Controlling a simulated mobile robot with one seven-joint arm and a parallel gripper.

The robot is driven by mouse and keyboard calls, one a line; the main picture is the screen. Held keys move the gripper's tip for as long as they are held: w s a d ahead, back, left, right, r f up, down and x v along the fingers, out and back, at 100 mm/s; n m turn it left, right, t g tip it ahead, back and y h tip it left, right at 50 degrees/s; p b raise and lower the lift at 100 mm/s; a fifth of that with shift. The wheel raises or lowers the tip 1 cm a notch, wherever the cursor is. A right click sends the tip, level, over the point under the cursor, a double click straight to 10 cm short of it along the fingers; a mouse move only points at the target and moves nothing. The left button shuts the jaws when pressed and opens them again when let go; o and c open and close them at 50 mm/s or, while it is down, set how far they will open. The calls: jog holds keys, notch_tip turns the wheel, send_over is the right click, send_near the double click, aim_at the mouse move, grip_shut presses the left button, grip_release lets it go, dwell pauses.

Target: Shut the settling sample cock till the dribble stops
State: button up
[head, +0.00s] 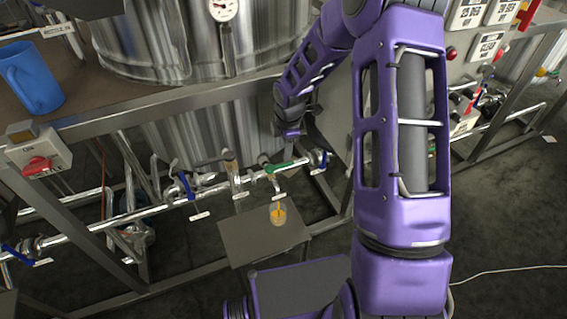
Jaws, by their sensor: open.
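A small cock with a green lever handle (287,165) sits on the pipe run below the tank, in the middle of the head view. The handle lies slanted, roughly along the pipe. A short spout (276,184) points down from it over a clear cup (278,214) holding some orange-yellow liquid. A running dribble is too fine to make out. The tags by the valves are too small to read. My gripper (290,135) is just above the green handle, pointing down, apart from it as far as I can tell. Its jaws are open; the fingertips are small and dark.
A grey stand (262,243) carries the cup. A steel frame rail (170,103) crosses above the pipes. A blue mug (31,78) stands upper left.

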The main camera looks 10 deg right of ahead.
aim_at(283, 164)
jog(key=f, duration=0.2)
jog(key=w+f, duration=0.1)
jog(key=f, duration=0.2)
jog(key=f+b, duration=0.1)
jog(key=f, duration=0.1)
jog(key=shift+w+f, duration=0.3)
grip_shut()
dwell(1.0)
